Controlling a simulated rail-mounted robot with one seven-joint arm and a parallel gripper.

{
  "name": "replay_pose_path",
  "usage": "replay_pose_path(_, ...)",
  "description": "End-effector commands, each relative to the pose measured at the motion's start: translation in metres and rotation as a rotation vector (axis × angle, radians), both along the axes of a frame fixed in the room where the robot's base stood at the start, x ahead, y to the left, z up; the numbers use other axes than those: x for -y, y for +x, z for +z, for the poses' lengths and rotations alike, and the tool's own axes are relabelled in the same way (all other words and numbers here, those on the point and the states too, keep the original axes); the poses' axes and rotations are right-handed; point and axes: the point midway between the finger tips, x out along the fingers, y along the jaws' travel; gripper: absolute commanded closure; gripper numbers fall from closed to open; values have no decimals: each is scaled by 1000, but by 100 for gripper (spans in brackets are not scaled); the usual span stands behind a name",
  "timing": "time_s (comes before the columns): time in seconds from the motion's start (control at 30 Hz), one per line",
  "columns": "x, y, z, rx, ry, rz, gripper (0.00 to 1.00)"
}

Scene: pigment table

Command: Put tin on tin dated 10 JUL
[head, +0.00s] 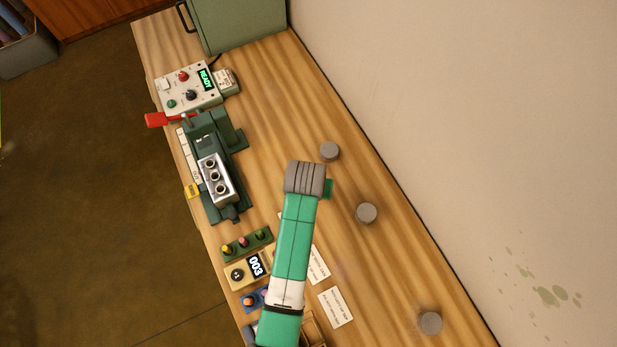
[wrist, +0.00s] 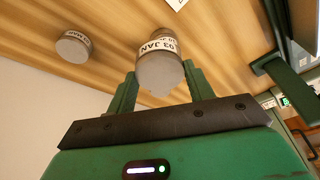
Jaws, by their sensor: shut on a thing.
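My gripper (wrist: 160,88) is shut on a grey tin (wrist: 158,70) with a white label reading "03 JAN", between its two green fingers. In the head view, my arm hides the held tin and most of my gripper (head: 328,188). Three grey tins stand on the table toward the wall: one just beyond my gripper (head: 330,151), one to its right (head: 367,213) and one farther down at lower right (head: 430,322). Their dates cannot be read there. The wrist view shows another tin (wrist: 73,46) at the left, its label too small to read surely.
A green machine with a metal block (head: 216,178) and a control box reading "READY" (head: 190,88) stand along the left edge. A counter box showing 003 (head: 248,270) and paper cards (head: 336,307) lie lower down. A green cabinet (head: 235,25) stands at the far end.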

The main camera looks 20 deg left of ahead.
Motion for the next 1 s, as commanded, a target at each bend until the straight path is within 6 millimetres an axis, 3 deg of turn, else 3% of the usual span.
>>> replay_pose_path(0.1, -11, 23, -2, 1, 0, 2, 72)
replay_pose_path(0.37, -18, 38, -4, 1, 0, 1, 72)
replay_pose_path(0.57, -17, 38, -36, -1, -1, 1, 72)
replay_pose_path(0.97, -17, 37, -44, 0, 0, 0, 72)
replay_pose_path(1.0, -17, 38, -42, 0, 0, 0, 40)
